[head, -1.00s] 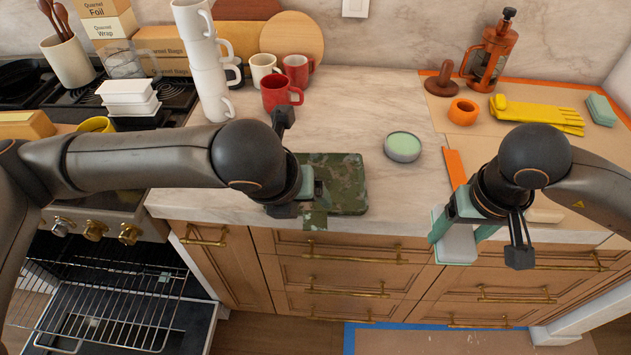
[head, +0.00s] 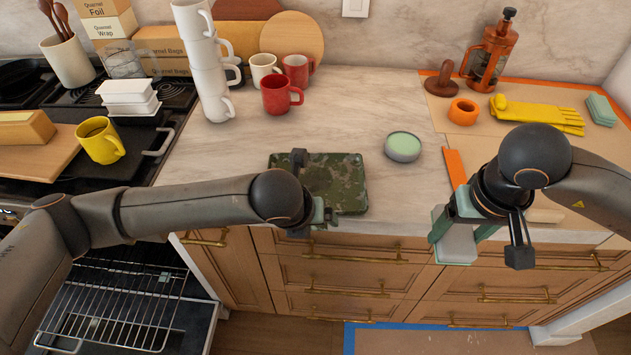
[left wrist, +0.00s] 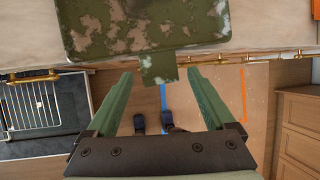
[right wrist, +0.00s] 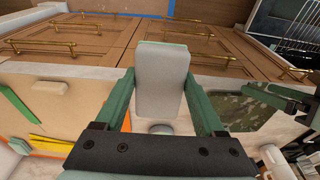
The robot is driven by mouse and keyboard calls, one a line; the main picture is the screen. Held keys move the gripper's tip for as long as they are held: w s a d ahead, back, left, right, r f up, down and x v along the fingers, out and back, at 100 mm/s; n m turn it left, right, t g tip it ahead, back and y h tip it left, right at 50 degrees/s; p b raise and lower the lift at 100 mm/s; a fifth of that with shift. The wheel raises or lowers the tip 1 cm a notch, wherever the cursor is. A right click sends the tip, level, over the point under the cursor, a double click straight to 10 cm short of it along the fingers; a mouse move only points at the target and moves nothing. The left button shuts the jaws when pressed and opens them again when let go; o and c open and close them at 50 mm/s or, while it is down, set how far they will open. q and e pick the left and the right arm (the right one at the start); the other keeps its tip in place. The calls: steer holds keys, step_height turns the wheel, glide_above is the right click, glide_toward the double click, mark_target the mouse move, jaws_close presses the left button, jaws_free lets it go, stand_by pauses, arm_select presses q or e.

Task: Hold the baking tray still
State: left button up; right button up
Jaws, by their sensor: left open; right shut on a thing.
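The baking tray (head: 345,190) is a dark, rimmed tray with a green-and-brown camouflage pattern, lying flat at the counter's front edge. In the left wrist view the tray (left wrist: 140,28) shows a short tab handle (left wrist: 158,68) pointing towards me. My left gripper (left wrist: 160,78) is open, with its green fingers on either side of the tab's end; I see gaps at both sides. In the head view my left wrist hides the tab. My right gripper (right wrist: 160,90) is shut on a pale grey block (right wrist: 160,75) with a green edge, held in front of the counter.
A round green-topped tin (head: 402,146) stands right of the tray. Red mugs (head: 277,95) and a stack of white mugs (head: 208,75) stand behind it. A yellow mug (head: 100,141) is at left. The oven rack (head: 125,300) shows below left.

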arm_select(q)
steer(key=shift+w+d+f, duration=0.1)
steer(key=shift+w+f, duration=0.2)
steer(key=shift+f, duration=0.35)
steer(key=c, duration=1.3)
arm_select(e)
steer(key=w+a+r, duration=0.1)
steer(key=w+a, duration=0.7)
steer(key=a, duration=0.4)
steer(key=w+a+r, duration=0.2)
steer(key=w+a, duration=0.7)
steer(key=a, duration=0.2)
steer(key=shift+w+a+g+y, duration=0.2)
steer(key=shift+a+g+y, duration=0.1)
steer(key=shift+a+g, duration=0.1)
steer(key=shift+r, duration=0.1)
